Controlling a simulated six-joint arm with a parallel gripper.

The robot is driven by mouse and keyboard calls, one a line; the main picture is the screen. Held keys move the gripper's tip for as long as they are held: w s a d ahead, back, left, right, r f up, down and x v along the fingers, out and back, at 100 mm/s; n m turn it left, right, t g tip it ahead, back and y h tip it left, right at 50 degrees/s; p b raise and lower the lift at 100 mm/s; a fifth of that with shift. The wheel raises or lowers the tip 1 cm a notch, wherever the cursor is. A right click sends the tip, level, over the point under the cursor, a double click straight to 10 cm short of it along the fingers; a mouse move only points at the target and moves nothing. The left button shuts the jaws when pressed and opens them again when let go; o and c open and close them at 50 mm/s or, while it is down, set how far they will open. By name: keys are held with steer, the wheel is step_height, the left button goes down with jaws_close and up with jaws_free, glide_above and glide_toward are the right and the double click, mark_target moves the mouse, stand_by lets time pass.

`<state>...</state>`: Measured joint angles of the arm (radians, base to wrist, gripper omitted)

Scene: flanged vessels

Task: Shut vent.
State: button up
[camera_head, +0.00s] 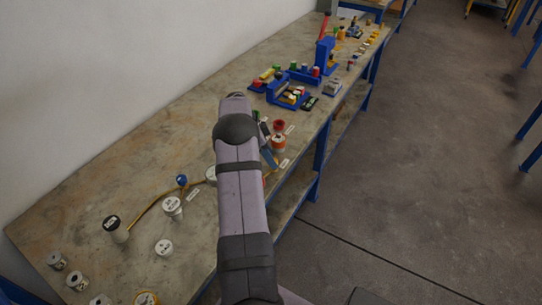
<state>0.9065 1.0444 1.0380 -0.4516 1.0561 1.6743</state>
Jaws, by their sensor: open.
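Several pale, round-capped vessels with small labels stand on the near half of the bench; one (172,207) is near a blue knob (182,181). A brass-coloured pipe (150,207) runs between the vessels by this knob. I cannot tell which part is the vent or whether it is open; the labels are too small to read. My grey arm reaches up across the middle of the view.
A long stone-topped bench (100,180) runs along the white wall. Red-topped vessel (279,125) and white label cards stand near its right edge. Blue fixtures (290,92) with coloured parts fill the far half. A white disc (163,247) and more vessels are near. Bare floor lies right.

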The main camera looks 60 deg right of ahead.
steer(key=shift+x, duration=0.8)
steer(key=shift+c, duration=0.4)
steer(key=c, duration=1)
